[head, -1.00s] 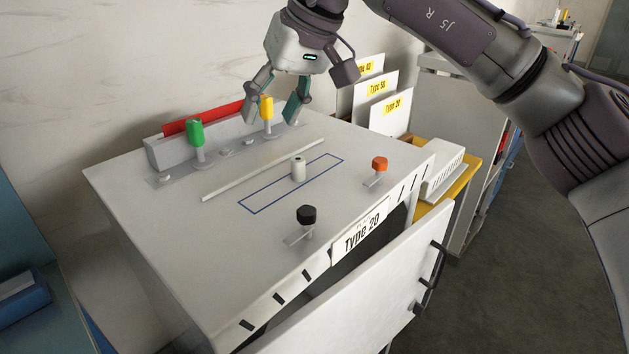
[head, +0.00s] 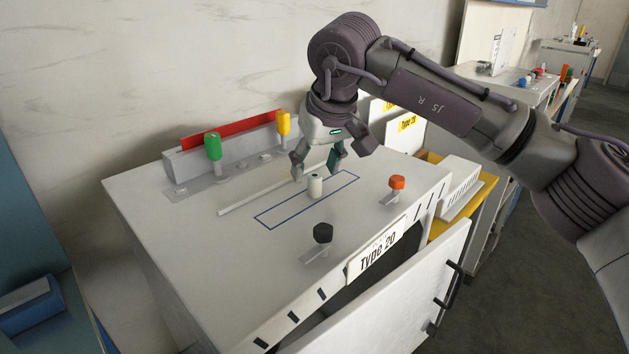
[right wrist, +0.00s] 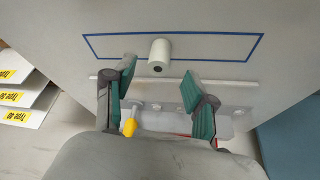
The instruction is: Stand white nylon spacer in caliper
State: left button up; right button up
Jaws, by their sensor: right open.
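My right gripper (head: 316,168) is open and empty, just above and behind the spacer. In the right wrist view its two green-padded fingers (right wrist: 158,82) stand apart, with the spacer ahead of the gap between them. I cannot pick out a caliper for certain. My left gripper is not in view.
A green handle (head: 213,147) and a yellow handle (head: 283,123) stand at the back. A black knob (head: 323,233) and an orange knob (head: 397,182) stand nearer the front. A thin white strip (head: 250,199) lies behind the rectangle. The cabinet door (head: 405,300) hangs open.

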aim_at(315, 175)
jog(key=x, duration=0.3)
jog(key=shift+w+d+f+p, duration=0.1)
jog(key=shift+f+p, duration=0.1)
jog(key=shift+p, duration=0.1)
jog(key=shift+c, duration=0.2)
jog(key=c, duration=1)
grip_shut()
jog(key=shift+r, duration=0.2)
